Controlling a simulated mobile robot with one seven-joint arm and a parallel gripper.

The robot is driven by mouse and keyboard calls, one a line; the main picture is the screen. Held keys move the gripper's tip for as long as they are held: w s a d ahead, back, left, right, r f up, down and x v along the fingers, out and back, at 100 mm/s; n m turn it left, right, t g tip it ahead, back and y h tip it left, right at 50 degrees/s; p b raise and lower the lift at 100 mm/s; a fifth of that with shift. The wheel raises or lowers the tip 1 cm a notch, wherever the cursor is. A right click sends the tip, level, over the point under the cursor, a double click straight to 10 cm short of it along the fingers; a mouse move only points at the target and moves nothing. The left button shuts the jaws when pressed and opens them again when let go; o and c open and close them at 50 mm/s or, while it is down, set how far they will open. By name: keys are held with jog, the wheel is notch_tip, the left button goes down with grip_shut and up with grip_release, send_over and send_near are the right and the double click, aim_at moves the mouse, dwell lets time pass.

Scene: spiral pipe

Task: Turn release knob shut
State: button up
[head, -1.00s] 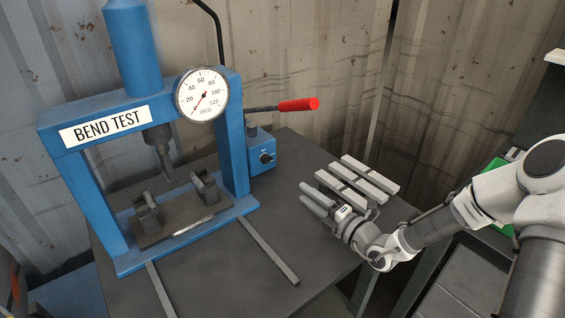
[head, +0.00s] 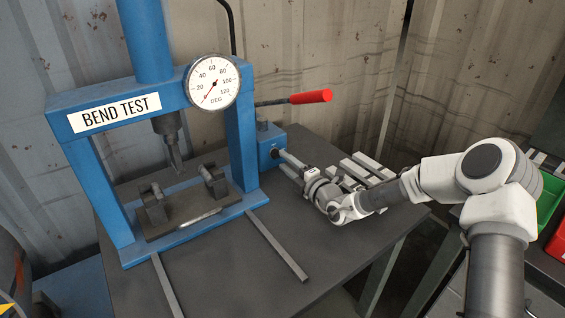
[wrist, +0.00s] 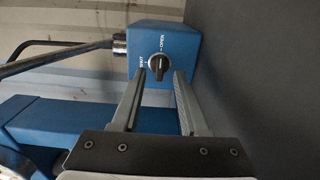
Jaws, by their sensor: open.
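The release knob (wrist: 158,63) is a dark round knob with a lighter bar on the face of a blue box (wrist: 184,44). White lettering beside it reads OPEN on one side and SHUT on the other. I cannot tell clearly which label the knob points to. My gripper (wrist: 160,77) is open, its two grey fingers pointing at the box, with the knob between and just beyond their tips in the picture. I see no contact. In the head view my gripper (head: 283,160) is close to the blue box (head: 268,137), and the knob is hard to make out there.
The red-handled lever (head: 311,96) sticks out above the box. The blue bend test press (head: 240,150) with its dial (head: 213,82) stands to the left. Grey bars (head: 366,168) lie on the dark table (head: 240,270) behind my gripper.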

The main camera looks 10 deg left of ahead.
jog(key=shift+x, duration=1.05)
grip_shut()
